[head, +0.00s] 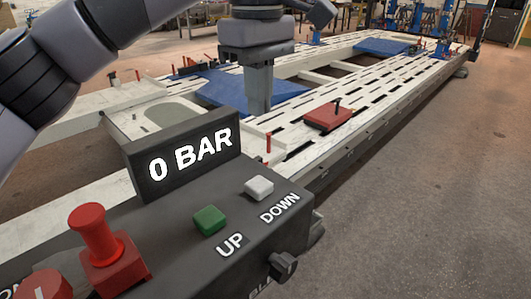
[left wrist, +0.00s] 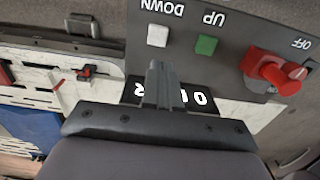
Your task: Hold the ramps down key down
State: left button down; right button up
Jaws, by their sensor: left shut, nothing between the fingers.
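The ramps down key is a white square button (head: 259,188) above the word DOWN on the dark control box (head: 270,232). It also shows in the left wrist view (left wrist: 157,36). A green UP key (head: 209,220) sits to its left in the head view. My left gripper (head: 260,108) is shut and empty, pointing down beyond the box in the head view. In the left wrist view its fingertips (left wrist: 157,66) appear just below the white key. They look apart from the key, above the panel. My right gripper is not in view.
A display reading 0 BAR (head: 185,158) stands up at the back of the box. A red knob (head: 97,235) is on the left of the box. The white slotted frame bench (head: 370,85) with blue ramps (head: 240,90) and a red block (head: 328,116) lies behind.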

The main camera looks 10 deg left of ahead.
pick_arm(q)
jog(key=shift+w+r, duration=0.15)
jog(key=shift+w, duration=0.25)
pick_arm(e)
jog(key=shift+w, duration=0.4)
pick_arm(q)
send_near(260, 182)
notch_tip(260, 182, down, 6)
jog(key=shift+s+d+f, duration=0.15)
jog(key=shift+s+f, duration=0.05)
jog(key=shift+f, duration=0.2)
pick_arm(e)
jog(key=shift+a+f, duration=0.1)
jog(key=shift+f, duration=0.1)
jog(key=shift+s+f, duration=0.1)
